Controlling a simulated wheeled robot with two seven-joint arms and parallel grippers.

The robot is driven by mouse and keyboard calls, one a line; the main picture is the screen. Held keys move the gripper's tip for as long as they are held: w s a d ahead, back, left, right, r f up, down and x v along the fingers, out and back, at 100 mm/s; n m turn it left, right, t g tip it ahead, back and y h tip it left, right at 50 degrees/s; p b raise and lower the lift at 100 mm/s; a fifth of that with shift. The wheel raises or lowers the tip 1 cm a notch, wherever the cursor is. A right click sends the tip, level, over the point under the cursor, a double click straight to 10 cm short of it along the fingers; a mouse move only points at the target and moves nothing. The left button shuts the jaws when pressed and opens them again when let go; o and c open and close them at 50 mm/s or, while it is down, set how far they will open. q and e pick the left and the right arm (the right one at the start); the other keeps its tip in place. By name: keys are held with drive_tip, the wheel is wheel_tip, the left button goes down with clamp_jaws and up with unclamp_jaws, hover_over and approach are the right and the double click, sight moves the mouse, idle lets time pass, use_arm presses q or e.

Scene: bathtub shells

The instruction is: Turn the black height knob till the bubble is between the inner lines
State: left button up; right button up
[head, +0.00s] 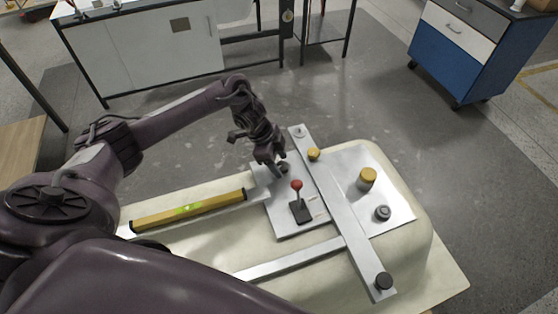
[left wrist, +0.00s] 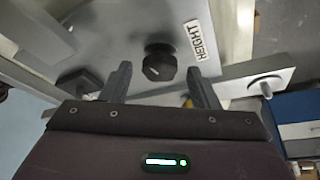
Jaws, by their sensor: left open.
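The black height knob (left wrist: 159,62) stands on a metal plate beside a white HEIGHT label (left wrist: 198,40) in the left wrist view. My left gripper (left wrist: 159,70) is open. Its two fingers point toward the knob, one on each side in the picture; I see no contact. In the head view the gripper (head: 270,164) is low over the plate, close beside the dark knob (head: 283,168), and partly hides it. The yellow spirit level (head: 165,217) lies on a metal strip, with a green vial (head: 188,209). Its bubble and lines are too small to read.
A red-ball lever (head: 297,187) rises from the plate near the gripper.

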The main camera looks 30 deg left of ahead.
use_arm(q)
drive_tip(key=w+b+v, duration=0.1)
drive_tip(key=v, duration=0.6)
drive_tip(key=shift+s+r, duration=0.2)
drive_tip(key=shift+s, duration=0.3)
drive_tip(key=shift+a, duration=0.15)
idle(0.7)
